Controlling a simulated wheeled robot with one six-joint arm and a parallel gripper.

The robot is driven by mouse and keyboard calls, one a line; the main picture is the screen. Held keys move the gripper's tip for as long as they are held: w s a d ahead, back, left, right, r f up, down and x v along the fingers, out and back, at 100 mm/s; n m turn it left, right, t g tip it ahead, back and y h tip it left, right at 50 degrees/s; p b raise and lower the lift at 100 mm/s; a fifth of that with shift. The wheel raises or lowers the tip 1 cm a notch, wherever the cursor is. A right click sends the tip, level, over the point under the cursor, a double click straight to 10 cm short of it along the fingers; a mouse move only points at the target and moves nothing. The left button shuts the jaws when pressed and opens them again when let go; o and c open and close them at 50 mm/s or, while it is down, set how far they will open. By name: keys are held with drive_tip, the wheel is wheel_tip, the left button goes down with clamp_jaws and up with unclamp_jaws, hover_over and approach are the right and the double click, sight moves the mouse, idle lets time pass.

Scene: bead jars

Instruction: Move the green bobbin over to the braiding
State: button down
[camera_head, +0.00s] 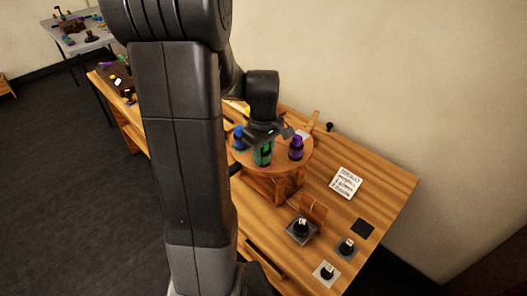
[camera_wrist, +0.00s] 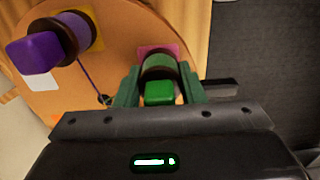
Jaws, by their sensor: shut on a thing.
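The green bobbin (camera_head: 263,156) is at the front of a round wooden stand (camera_head: 283,170) on the table. In the wrist view the green bobbin (camera_wrist: 159,78) sits between the two fingers of my gripper (camera_wrist: 158,88), over a pink patch on the round top (camera_wrist: 110,70). My gripper (camera_head: 262,143) is shut on it from above. I cannot tell whether the bobbin still touches the stand. A purple bobbin (camera_head: 296,148) stands to its right, and it shows at the upper left of the wrist view (camera_wrist: 52,42). A blue bobbin (camera_head: 239,136) stands to its left.
A white note card (camera_head: 346,182) lies on the table (camera_head: 385,190). Several dark-knobbed pieces stand near the front, one on a grey square (camera_head: 301,230). A dark square (camera_head: 363,228) lies bare. A second table (camera_head: 78,40) with small items is far left. My arm hides much of the middle.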

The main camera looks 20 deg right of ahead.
drive_tip(key=shift+f, duration=0.2)
drive_tip(key=c, duration=0.9)
unclamp_jaws()
drive_tip(key=shift+r, duration=0.1)
drive_tip(key=shift+c, duration=0.2)
wheel_tip(320, 180, up, 12)
drive_tip(key=shift+r, duration=0.15)
